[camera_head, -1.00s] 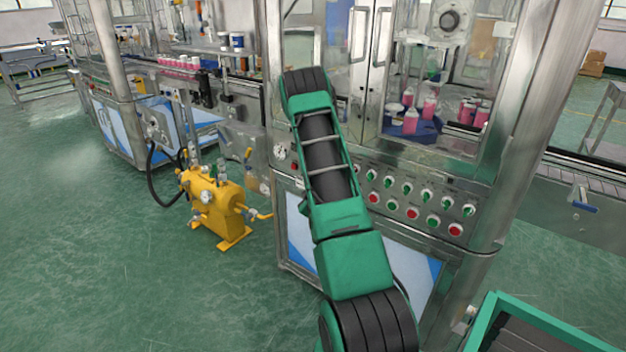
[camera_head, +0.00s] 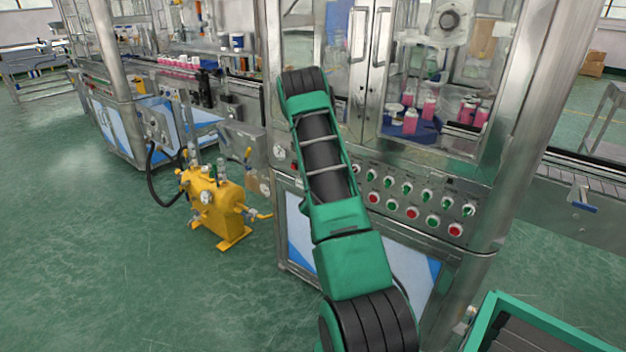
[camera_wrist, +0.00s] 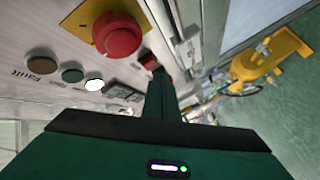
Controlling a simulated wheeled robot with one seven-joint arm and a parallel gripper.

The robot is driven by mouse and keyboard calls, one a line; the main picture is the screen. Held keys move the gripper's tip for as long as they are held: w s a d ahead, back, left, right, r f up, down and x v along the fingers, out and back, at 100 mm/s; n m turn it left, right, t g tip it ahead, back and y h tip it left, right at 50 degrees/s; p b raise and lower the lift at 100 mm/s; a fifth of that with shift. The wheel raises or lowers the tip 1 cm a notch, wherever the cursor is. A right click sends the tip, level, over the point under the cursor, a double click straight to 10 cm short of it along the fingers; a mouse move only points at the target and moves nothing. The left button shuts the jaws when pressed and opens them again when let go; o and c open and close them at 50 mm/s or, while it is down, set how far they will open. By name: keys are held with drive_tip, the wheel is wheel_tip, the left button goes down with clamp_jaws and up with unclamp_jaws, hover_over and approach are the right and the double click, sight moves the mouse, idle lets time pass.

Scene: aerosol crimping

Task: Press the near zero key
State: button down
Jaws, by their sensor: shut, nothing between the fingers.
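In the wrist view my gripper (camera_wrist: 161,78) is shut and empty, its dark green fingers pointing at a pale metal panel (camera_wrist: 40,20). The fingertips overlap the panel's edge in the picture, beside a small red part (camera_wrist: 147,62); I cannot tell whether they touch. A small grey display or key unit (camera_wrist: 123,93) sits just left of the fingers. No zero key can be made out; its marks are too small to read. In the head view my arm hides my gripper and part of the panel behind it.
A large red mushroom button (camera_wrist: 117,34) on a yellow plate stands out near the fingers. A brown round lamp (camera_wrist: 41,61) marked "Fault", a dark green one (camera_wrist: 72,72) and a white one (camera_wrist: 94,85) sit left. A yellow pump unit (camera_head: 215,205) stands on the floor.

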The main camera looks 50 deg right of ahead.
drive_tip(key=shift+d, duration=0.1)
drive_tip(key=shift+d, duration=0.25)
drive_tip(key=shift+d, duration=0.35)
idle(0.7)
drive_tip(key=shift+s+a, duration=0.1)
drive_tip(key=shift+a, duration=0.7)
drive_tip(key=shift+s+a, duration=0.2)
drive_tip(key=shift+a, duration=2.3)
